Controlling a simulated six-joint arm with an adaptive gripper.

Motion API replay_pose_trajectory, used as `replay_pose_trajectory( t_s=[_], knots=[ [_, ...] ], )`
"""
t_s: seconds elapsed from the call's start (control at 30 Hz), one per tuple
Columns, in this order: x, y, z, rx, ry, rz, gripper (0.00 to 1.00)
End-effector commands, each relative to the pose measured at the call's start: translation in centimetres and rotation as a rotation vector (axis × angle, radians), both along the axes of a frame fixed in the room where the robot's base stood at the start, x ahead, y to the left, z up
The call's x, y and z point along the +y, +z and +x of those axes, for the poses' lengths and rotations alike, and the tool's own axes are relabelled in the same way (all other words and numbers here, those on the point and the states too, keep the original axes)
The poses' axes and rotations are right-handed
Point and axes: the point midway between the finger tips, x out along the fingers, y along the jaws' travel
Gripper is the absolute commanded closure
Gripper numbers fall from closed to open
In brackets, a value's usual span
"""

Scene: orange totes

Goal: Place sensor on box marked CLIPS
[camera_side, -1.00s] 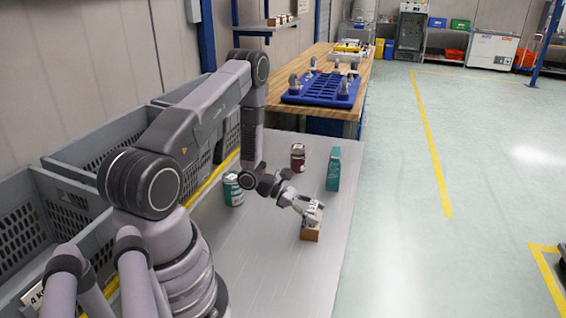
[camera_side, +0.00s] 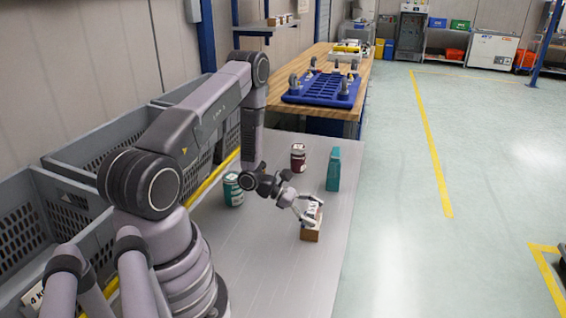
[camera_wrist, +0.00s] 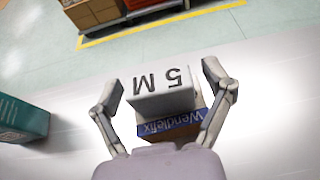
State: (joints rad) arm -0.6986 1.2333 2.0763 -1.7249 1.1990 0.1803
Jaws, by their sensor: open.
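A white block (camera_wrist: 163,88) printed "M 5", upside down in the wrist view, sits on a small brown cardboard box with a blue "Wendlefix" label (camera_wrist: 170,127). In the side view the white block (camera_side: 313,211) is on top of the brown box (camera_side: 311,234), near the table's right edge. I cannot tell whether the block is the sensor, and I see no CLIPS marking. My gripper (camera_wrist: 166,80) is open, with one finger on each side of the block and gaps showing. It also shows over the box in the side view (camera_side: 312,213).
A teal carton (camera_side: 333,169), a dark red jar (camera_side: 298,157) and a teal jar (camera_side: 233,189) stand farther back on the grey table (camera_side: 275,270). The carton is at left in the wrist view (camera_wrist: 22,121). Grey crates (camera_side: 75,205) line the left side. The front table area is clear.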

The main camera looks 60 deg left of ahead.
Motion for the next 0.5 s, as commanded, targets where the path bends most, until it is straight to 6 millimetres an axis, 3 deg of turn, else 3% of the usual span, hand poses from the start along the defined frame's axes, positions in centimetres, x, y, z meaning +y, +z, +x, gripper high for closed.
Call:
replay_pose_trajectory(
  t_s=[0.5],
  knots=[
    [6.6,3.8,-6.5,-0.001,0.005,0.002,0.19]
  ],
)
